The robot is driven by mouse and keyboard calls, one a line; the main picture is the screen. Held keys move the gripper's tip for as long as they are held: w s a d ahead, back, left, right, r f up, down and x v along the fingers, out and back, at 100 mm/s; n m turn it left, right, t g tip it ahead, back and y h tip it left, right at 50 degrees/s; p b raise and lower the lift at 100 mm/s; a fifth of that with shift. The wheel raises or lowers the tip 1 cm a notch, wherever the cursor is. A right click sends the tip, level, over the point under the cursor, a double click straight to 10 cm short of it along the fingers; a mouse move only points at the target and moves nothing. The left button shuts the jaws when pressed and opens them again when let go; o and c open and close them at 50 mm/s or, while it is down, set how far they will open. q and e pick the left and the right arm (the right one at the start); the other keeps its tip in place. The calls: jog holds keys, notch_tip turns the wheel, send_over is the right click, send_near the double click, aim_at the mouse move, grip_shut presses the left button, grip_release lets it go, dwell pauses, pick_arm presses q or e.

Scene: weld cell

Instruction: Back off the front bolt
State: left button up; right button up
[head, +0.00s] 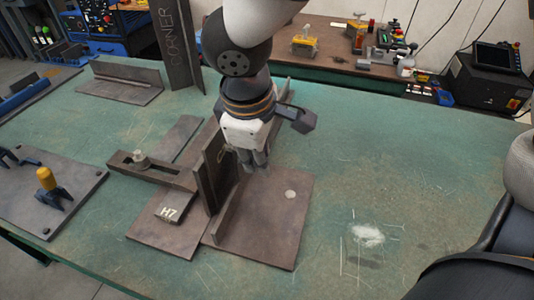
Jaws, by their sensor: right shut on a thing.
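A slotted steel clamp bar (170,173) lies at left centre with a pale bolt head (140,158) in its slot. Its right end meets a dark upright plate (213,172). A lower upright flange (228,212) stands beside a flat steel plate (276,222). My right gripper (254,166) points down from above at the far end of this flange. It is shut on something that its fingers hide. I cannot tell whether that is the flange or a bolt. My left gripper is out of view.
A flat plate marked H7 (170,212) lies in front of the bar. A fixture plate with a yellow-handled clamp (46,180) is at the left. A tall CORNER piece (177,45) stands behind. The green table (400,170) is clear at the right.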

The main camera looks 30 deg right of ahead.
jog(key=o, duration=0.6)
jog(key=shift+o, duration=0.2)
jog(key=shift+v, duration=2.45)
jog(key=shift+c, duration=0.2)
